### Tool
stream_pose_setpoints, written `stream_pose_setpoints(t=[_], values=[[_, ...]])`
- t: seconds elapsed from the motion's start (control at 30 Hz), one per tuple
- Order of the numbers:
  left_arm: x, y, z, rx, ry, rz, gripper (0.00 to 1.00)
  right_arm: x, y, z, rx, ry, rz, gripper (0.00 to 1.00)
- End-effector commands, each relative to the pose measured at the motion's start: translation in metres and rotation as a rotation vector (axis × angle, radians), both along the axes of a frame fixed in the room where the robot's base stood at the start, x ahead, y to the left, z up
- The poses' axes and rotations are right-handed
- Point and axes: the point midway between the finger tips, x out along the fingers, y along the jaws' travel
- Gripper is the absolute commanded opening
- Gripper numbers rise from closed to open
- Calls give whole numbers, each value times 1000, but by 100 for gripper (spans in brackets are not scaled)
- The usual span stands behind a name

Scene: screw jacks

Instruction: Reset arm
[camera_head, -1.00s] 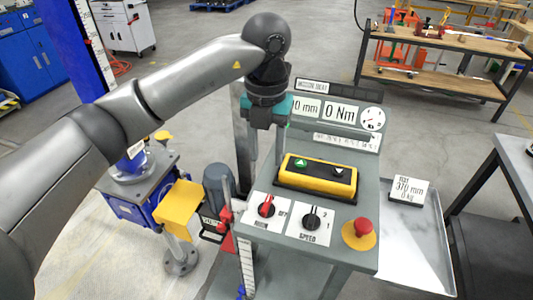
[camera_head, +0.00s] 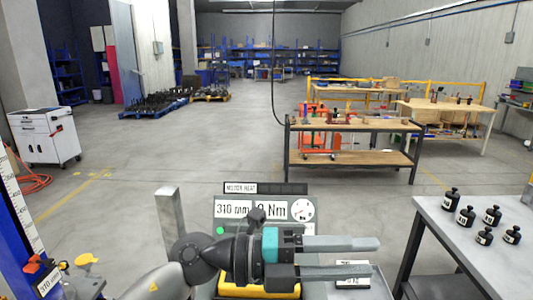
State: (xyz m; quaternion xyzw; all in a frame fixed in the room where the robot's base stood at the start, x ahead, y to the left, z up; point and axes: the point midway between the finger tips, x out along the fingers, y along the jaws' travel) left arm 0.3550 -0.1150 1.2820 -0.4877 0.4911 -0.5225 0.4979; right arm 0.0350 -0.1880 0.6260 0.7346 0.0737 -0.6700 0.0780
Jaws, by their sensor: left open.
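My left arm comes in from the bottom, and its gripper (camera_head: 372,257) points to the right with two grey fingers apart and nothing between them. It is in front of the control console (camera_head: 222,197) and hides much of it. The console's displays read 310 mm and, partly covered, what looks like 0 Nm; a round gauge (camera_head: 302,209) is beside them. The yellow button box (camera_head: 258,291) shows only as a strip under the gripper. A white card (camera_head: 352,282) is partly hidden behind the fingers. My right gripper is not in view.
A grey table (camera_head: 450,228) with several black weights (camera_head: 466,216) stands at right. A wooden workbench (camera_head: 350,125) is further back. A blue column (camera_head: 14,235) with a scale is at left, near a white tool cabinet (camera_head: 45,137). The floor behind the console is open.

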Motion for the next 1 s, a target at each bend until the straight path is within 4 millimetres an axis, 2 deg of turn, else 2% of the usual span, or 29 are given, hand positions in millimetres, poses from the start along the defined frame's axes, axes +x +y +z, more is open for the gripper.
stream_pose_setpoints(t=[0.1, 0.23, 0.33, 0.47, 0.57, 0.6, 0.73, 0.87, 1.0], values=[[12, 10, 35, -259, 105, 130, 48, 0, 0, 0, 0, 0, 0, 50], [37, 40, 59, -499, 243, 317, 48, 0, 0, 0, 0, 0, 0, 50], [60, 73, 60, -650, 366, 485, 48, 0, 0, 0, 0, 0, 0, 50], [87, 121, 39, -793, 549, 724, 48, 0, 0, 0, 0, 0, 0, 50], [99, 159, 6, -861, 706, 917, 48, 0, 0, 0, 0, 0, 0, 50], [101, 174, -11, -878, 772, 997, 48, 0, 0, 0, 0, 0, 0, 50], [95, 217, -74, -884, 1001, 1252, 48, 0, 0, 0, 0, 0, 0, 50], [65, 249, -144, -817, 1245, 1495, 48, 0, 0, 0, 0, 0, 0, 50], [11, 269, -212, -671, 1507, 1715, 48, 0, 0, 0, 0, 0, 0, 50]])
